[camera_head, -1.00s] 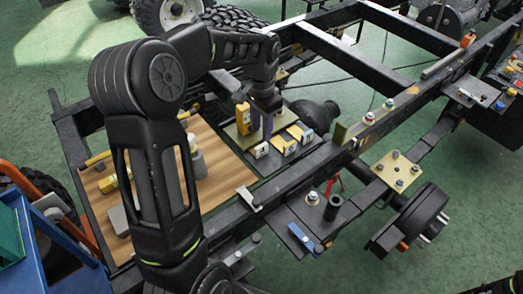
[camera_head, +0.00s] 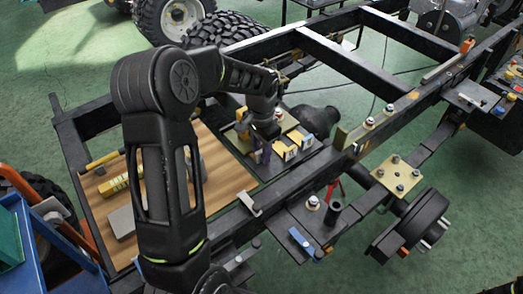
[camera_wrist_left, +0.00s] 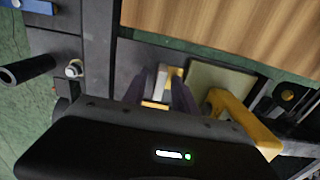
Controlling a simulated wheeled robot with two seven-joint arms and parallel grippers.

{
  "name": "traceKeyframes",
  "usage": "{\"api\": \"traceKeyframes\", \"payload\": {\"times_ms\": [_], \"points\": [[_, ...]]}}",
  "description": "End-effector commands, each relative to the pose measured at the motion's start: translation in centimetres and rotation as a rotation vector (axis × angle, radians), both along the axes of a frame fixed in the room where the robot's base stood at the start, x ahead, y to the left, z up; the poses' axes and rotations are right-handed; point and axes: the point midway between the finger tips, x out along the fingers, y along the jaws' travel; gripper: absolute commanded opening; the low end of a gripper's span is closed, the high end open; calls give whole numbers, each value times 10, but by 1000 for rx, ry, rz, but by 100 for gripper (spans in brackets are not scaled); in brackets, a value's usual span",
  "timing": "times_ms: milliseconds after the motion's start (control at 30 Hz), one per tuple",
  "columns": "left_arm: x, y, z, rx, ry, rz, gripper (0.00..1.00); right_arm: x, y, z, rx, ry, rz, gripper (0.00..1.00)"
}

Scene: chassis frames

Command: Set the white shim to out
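A small block with a white face (camera_head: 279,153) stands on the dark tray among similar white and yellow blocks; I take it as the white shim, though its setting cannot be read. My left gripper (camera_head: 262,154) is low over the tray, just left of that block. In the left wrist view the two purple fingers of my gripper (camera_wrist_left: 162,90) are apart, with a white and yellow piece (camera_wrist_left: 162,82) showing between them. Whether they touch it is not clear. My right gripper is not in view.
A yellow block (camera_wrist_left: 233,108) on a pale plate (camera_wrist_left: 215,85) stands close beside the fingers. More white and yellow blocks (camera_head: 291,149) stand to the right. A wooden board (camera_head: 222,175) lies left, and a black frame rail (camera_head: 285,185) runs in front.

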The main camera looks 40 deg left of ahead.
Motion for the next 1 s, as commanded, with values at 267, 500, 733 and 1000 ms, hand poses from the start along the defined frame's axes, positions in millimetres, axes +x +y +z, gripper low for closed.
{"api": "traceKeyframes", "payload": {"times_ms": [267,500,733,1000], "points": [[0,0,0,0,0,0,17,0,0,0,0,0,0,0],[0,0,1,0,0,0,0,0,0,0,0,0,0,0],[0,0,1,0,-1,0,0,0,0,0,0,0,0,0],[0,0,1,0,-1,0,0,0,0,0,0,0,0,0]]}}
